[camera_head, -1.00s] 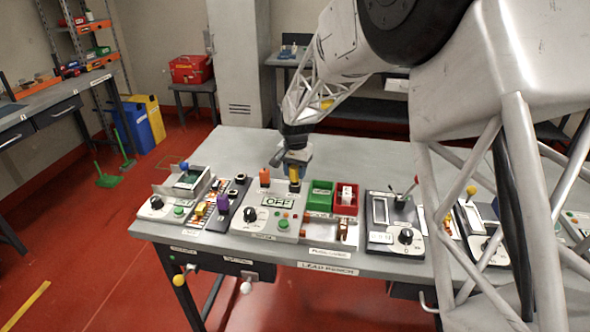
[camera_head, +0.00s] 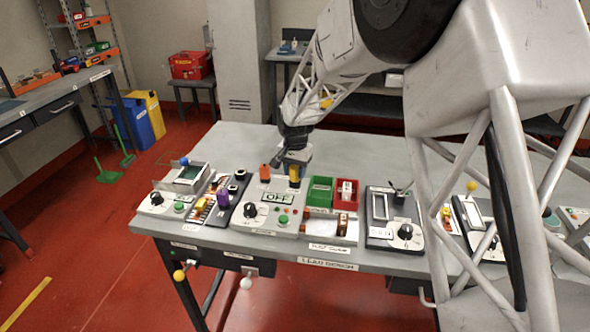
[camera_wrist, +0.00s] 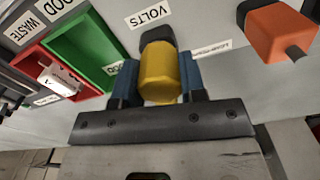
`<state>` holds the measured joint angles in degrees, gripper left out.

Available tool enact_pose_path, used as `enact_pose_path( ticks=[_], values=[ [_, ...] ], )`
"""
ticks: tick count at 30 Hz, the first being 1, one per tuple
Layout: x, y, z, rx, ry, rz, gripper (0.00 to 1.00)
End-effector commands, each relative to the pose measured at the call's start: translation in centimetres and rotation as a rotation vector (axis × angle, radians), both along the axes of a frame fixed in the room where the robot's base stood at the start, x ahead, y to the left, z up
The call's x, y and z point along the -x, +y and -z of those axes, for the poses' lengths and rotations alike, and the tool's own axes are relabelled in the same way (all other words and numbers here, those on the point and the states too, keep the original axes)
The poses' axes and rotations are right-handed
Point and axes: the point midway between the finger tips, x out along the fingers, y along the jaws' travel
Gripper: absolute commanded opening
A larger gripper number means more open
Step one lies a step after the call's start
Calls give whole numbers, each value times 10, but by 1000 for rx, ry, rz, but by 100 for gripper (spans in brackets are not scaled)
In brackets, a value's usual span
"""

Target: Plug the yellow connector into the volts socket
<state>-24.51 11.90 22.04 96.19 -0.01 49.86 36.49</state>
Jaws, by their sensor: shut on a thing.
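The yellow connector (camera_wrist: 160,75) sits between the blue fingers of my gripper (camera_wrist: 158,88), which is shut on it. It also shows below my gripper (camera_head: 295,163) in the head view, as a small yellow block (camera_head: 294,176) at the back of the meter box with the OFF display (camera_head: 277,197). In the wrist view the connector's far end meets a dark socket (camera_wrist: 157,38) beside the VOLTS label (camera_wrist: 147,14). I cannot tell how deep it sits, as the connector and fingers hide part of the socket.
An orange connector (camera_wrist: 280,32) stands close by on the same box. Green (camera_head: 320,192) and red (camera_head: 346,194) bins adjoin it. A lever device (camera_head: 394,222) stands to the right, and a panel with a purple plug (camera_head: 223,198) to the left. The bench behind is clear.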

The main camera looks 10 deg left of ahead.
Motion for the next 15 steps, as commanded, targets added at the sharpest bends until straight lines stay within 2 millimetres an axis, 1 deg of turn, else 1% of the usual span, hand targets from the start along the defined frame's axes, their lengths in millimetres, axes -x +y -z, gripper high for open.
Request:
enact_pose_path(
  ticks=[1,6,15],
  values=[
    [0,0,0,0,0,0,43],
    [0,0,0,0,0,0,68],
    [0,0,0,0,0,0,68]
  ],
)
